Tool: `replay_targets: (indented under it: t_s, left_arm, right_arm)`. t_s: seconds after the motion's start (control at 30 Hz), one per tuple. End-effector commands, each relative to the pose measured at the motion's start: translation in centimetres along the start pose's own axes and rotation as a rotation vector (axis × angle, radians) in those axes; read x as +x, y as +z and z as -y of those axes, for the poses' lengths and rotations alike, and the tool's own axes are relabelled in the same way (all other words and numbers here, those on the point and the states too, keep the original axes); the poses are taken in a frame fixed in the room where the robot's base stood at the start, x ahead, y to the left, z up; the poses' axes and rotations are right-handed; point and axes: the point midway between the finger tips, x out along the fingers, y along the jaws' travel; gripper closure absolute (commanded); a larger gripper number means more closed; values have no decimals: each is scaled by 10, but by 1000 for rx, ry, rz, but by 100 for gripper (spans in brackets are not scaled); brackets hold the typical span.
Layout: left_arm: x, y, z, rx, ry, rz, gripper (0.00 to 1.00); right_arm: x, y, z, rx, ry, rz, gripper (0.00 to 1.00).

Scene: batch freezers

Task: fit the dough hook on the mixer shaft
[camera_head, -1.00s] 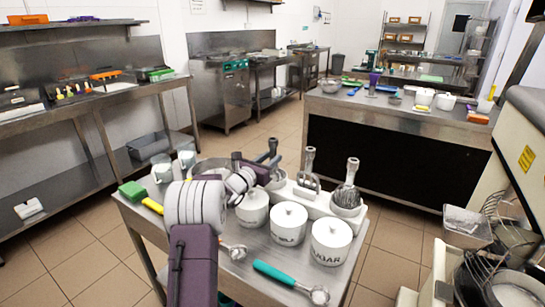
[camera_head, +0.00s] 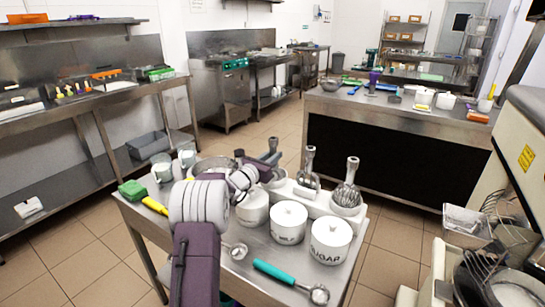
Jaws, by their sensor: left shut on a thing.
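My left gripper (camera_head: 272,152) is at the left end of a white attachment holder (camera_head: 322,206) on the steel cart. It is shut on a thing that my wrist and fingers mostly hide. That thing is at the holder's left place, and I take it to be the dough hook, but its shape cannot be made out. A paddle-like tool (camera_head: 308,172) and a wire whisk (camera_head: 348,188) stand upright in the holder to the right. The cream mixer (camera_head: 520,150) is at the right edge with its wire guard (camera_head: 487,268). Its shaft cannot be made out. My right gripper is not in view.
White lidded canisters, one the sugar canister (camera_head: 330,240), stand in front of the holder. A teal-handled scoop (camera_head: 275,272) lies at the cart's front. Open floor lies between cart and mixer.

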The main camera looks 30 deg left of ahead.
Motion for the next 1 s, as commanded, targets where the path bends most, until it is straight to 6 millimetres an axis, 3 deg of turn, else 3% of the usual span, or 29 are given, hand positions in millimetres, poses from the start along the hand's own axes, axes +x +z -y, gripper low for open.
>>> replay_targets:
  t_s: [0.17, 0.8, 1.0]
  left_arm:
    - [0, 4, 0, 1, 0, 2, 100]
    - [0, 50, 0, 1, 0, 2, 100]
    - [-1, 52, 0, 0, 0, 2, 100]
  right_arm:
    - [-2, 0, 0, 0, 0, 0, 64]
    - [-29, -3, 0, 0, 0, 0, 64]
    - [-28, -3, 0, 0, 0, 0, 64]
